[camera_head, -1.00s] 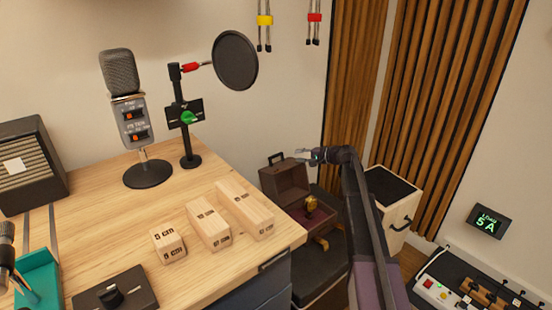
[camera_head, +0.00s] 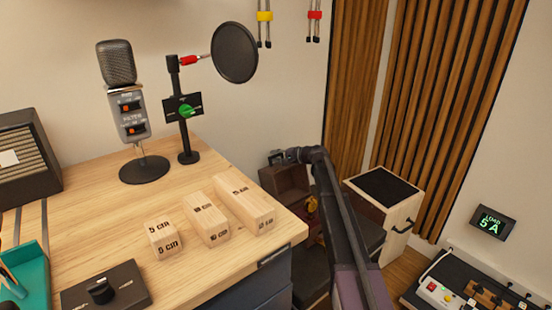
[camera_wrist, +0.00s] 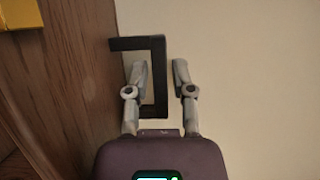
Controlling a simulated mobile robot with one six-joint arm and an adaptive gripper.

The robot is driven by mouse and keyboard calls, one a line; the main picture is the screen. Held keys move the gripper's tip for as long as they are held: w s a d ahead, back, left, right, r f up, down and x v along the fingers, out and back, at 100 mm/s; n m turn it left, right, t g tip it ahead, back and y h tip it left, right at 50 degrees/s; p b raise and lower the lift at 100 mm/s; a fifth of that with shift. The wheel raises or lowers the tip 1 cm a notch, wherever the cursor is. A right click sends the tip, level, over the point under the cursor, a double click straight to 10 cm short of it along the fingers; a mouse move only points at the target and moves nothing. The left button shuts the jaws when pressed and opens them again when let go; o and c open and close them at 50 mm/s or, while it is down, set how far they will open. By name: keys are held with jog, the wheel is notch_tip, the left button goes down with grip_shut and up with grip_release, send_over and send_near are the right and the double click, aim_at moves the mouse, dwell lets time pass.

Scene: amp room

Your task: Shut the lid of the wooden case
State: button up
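The wooden case's brown lid (camera_head: 284,183) stands open and upright beyond the desk's right corner. My arm hides much of the case body. In the wrist view the lid's wooden face (camera_wrist: 65,90) fills the left side, and its black handle (camera_wrist: 160,50) sticks out to the right. My gripper (camera_wrist: 159,66) is open, with one finger inside the handle's loop and one outside, and the handle's bar between them. Gaps show on both sides of the bar. In the head view my gripper (camera_head: 288,155) is at the lid's top edge.
A gold item (camera_wrist: 18,14) shows at the wrist view's top left corner. The wooden desk (camera_head: 100,220) with marked blocks (camera_head: 245,203) stands left of the case. A pale cabinet with a black top (camera_head: 386,187) stands right of my arm.

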jog(key=shift+c, duration=0.2)
grip_shut()
jog(key=shift+s+r, duration=0.15)
